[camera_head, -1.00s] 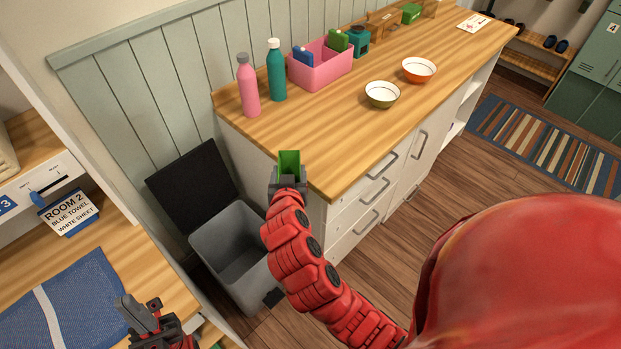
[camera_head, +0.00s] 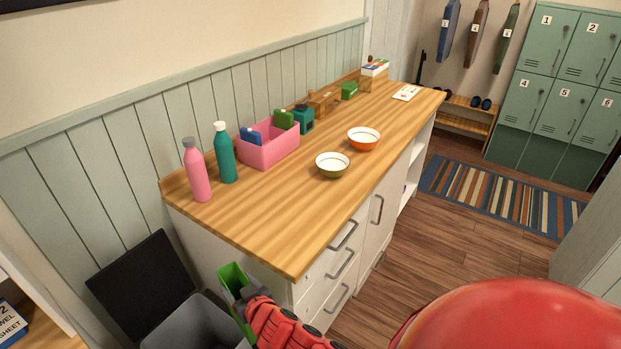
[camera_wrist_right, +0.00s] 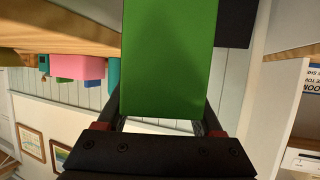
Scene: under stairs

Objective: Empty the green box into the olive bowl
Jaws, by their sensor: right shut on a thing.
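The green box (camera_head: 232,281) is held upright in my right gripper (camera_head: 246,297), in front of the counter's near left end and below its top. In the right wrist view the green box (camera_wrist_right: 168,60) fills the middle, between the two fingers. Its top opening shows in the head view, but its contents cannot be made out. The olive bowl (camera_head: 332,166), white inside, stands upright on the counter, well beyond the box and to the right. My left gripper is not in view.
An orange bowl (camera_head: 363,139) stands just behind the olive bowl. A pink bin (camera_head: 270,148), a pink bottle (camera_head: 197,173) and a teal bottle (camera_head: 224,155) line the counter's wall side. The wooden counter top (camera_head: 270,235) is clear near its front. A grey bin (camera_head: 190,325) stands below left.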

